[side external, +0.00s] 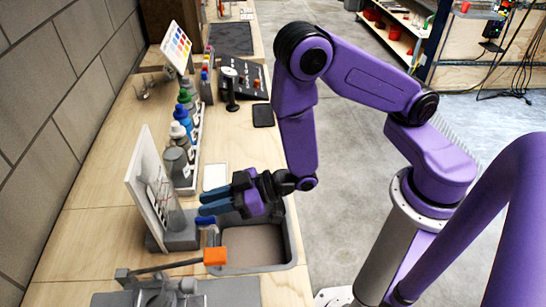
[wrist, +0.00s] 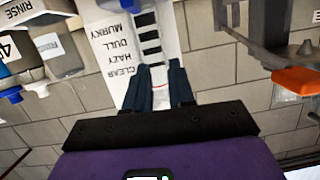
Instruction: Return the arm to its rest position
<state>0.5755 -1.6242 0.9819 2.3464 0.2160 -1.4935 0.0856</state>
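My arm is purple and reaches over the bench from the right in the side view. My gripper (side external: 203,203) points left, above the left edge of a grey basin, with its dark blue fingers in front of a white board. In the wrist view my gripper (wrist: 159,75) shows two fingers with a gap between them. A white chart (wrist: 122,45) reading CLEAR, HAZY, DULL and MURKY stands beyond the fingers.
The grey basin (side external: 290,255) lies below my gripper, with an orange-ended lever (side external: 215,256) at its near left. The white board (side external: 146,180) and a clear cylinder (side external: 172,207) stand left. Bottles (side external: 178,132) line the bench behind. Floor right of the bench is open.

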